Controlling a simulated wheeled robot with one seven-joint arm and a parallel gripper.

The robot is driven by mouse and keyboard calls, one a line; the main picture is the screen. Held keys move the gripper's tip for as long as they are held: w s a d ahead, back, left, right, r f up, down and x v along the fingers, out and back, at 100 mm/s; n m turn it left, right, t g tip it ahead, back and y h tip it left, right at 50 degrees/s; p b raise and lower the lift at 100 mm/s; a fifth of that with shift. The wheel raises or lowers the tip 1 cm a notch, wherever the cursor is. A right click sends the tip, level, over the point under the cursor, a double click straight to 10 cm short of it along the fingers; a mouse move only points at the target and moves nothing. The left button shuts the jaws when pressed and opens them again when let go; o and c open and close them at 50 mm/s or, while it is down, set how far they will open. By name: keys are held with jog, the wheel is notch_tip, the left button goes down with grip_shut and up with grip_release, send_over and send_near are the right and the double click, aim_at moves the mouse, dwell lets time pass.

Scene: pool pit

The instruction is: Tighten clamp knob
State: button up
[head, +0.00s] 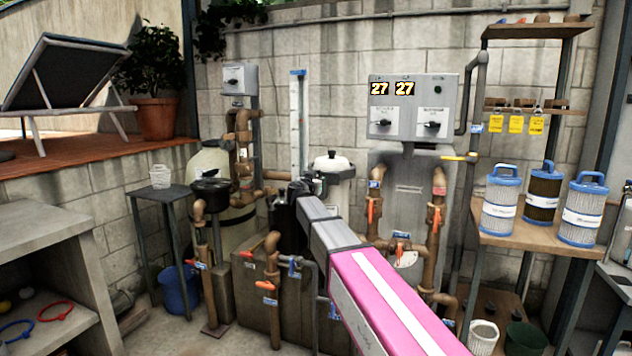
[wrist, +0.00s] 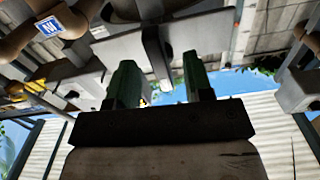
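My gripper (wrist: 161,84) shows in the wrist view as two dark green fingers standing apart on a black block. A narrow dark grey bar (wrist: 157,62) under a broad grey plate (wrist: 150,42) lies between the fingers in the picture, with gaps on both sides. I cannot tell whether this is the clamp knob or how far it is from the fingertips. In the head view my pink and grey arm reaches to the filter canister with the white lid (head: 332,162). Its dark end is just left of the canister. No clamp knob can be made out there.
Brown pipes with orange-handled valves (head: 372,212) stand right of my arm, and more pipes (head: 271,255) stand left of it. A grey control box (head: 412,92) hangs above. A wooden shelf (head: 510,232) with filter cartridges is at the right. A small table (head: 172,193) stands left.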

jog(key=v, duration=0.7)
dwell(0.5)
jog(key=s+d+f+n+g, duration=0.1)
jog(key=s+d+f+g, duration=0.35)
jog(key=d+f, duration=0.6)
jog(key=s+d+f+g, duration=0.45)
jog(key=d+f, duration=0.25)
jog(key=f, duration=0.6)
jog(key=s+d+f+n+g+y, duration=0.1)
jog(key=s+d+f+g+y, duration=0.2)
jog(key=s+f, duration=0.6)
jog(key=s+d+f+n+g+y, duration=0.2)
jog(key=s+d+f+g, duration=0.2)
jog(key=s+f, duration=0.5)
jog(key=s, duration=0.3)
jog(key=shift+s+f+n+g+y, duration=0.2)
jog(key=shift+n+g+y, duration=0.1)
jog(key=shift+g+y, duration=0.1)
